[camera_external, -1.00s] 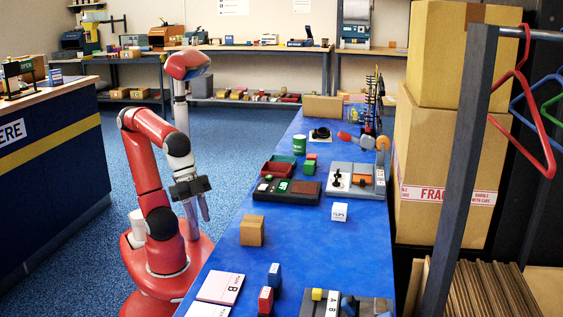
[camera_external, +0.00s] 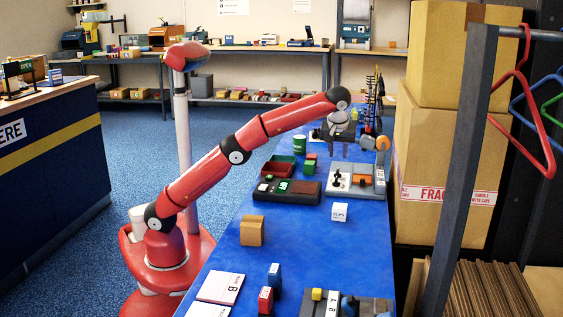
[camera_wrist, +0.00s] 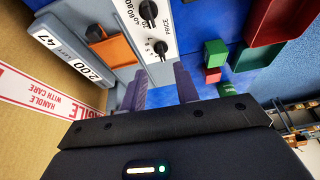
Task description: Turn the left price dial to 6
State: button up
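The grey price machine (camera_external: 352,193) stands on the blue table in the external view, with a white panel and dark dials. In the wrist view its white PRICE panel (camera_wrist: 143,34) carries two black dials. One dial (camera_wrist: 148,11) is at the top edge beside larger numbers. The other dial (camera_wrist: 161,46) lies nearer my fingers, beside small numbers too blurred to read surely. I cannot tell which is the left one or its exact setting. My gripper (camera_wrist: 162,78) is open and empty, its fingers apart near the lower dial. In the external view my gripper (camera_external: 342,149) hangs above the table behind the machine.
A red tray (camera_wrist: 274,20) and green and red blocks (camera_wrist: 215,51) lie to the right. Tall cartons (camera_external: 440,150) stand right of the table. A green cup (camera_external: 299,145) stands left of my gripper.

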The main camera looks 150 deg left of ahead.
aim_at(338, 170)
jog(key=b+x, duration=0.1)
jog(key=x, duration=0.1)
jog(key=b+x, duration=0.1)
jog(key=x, duration=0.2)
jog(key=b+x, duration=0.1)
jog(key=x, duration=0.2)
jog(key=shift+s+a+f, duration=0.1)
jog(key=shift+s+a, duration=0.2)
jog(key=shift+s, duration=0.05)
grip_shut()
